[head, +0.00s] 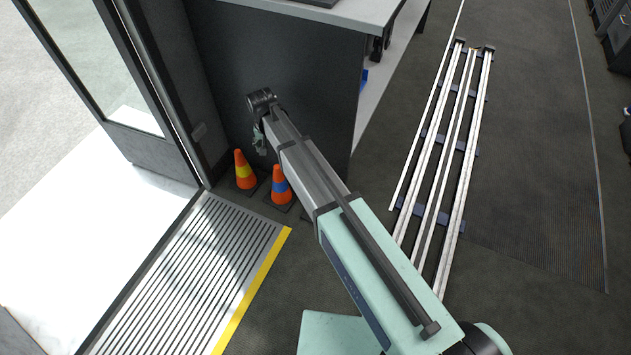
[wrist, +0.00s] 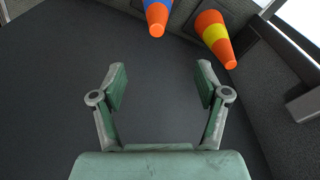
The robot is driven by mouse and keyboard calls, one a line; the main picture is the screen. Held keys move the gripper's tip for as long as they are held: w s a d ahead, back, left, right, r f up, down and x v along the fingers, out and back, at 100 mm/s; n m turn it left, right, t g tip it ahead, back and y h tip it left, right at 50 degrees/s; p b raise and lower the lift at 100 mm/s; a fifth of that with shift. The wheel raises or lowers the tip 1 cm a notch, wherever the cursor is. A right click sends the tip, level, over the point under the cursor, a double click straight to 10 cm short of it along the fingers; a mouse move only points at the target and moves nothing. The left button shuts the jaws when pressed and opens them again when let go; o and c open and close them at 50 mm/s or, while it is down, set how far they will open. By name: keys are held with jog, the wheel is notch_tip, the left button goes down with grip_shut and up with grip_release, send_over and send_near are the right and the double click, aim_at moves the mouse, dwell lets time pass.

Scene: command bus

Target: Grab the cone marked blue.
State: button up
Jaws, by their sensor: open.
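The cone marked blue is orange with a blue band (head: 281,186) and stands on the floor by the dark cabinet. In the wrist view this blue-banded cone (wrist: 157,17) is at the top, cut off by the frame edge. A second orange cone with a yellow band (head: 245,171) stands just left of it in the head view and right of it in the wrist view (wrist: 215,38). My gripper (wrist: 161,88) is open and empty, with both cones beyond its fingertips. In the head view my gripper (head: 260,143) hangs above the cones, apart from them, small and partly hidden by the arm.
A dark cabinet with a white top (head: 285,75) stands directly behind the cones. A door frame (head: 160,75) and a ribbed step with a yellow edge (head: 195,270) lie to the left. Metal rails (head: 440,150) run along the floor at right.

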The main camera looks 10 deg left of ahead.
jog(key=d, duration=0.1)
jog(key=m+b, duration=0.1)
jog(key=b, duration=0.4)
send_near(278, 171)
jog(key=f, duration=0.2)
jog(key=w+f, duration=0.1)
jog(key=f, duration=0.1)
jog(key=w+f, duration=0.1)
jog(key=f, duration=0.2)
jog(key=shift+w+a, duration=0.2)
jog(key=shift+w, duration=0.05)
jog(key=shift+w+a+f+b, duration=0.1)
jog(key=shift+f+b, duration=0.65)
jog(key=shift+f, duration=0.6)
jog(key=shift+w+a+f+b, duration=0.15)
jog(key=shift+f+b, duration=0.6)
jog(key=shift+f, duration=0.55)
jog(key=shift+s+r, duration=0.1)
grip_shut()
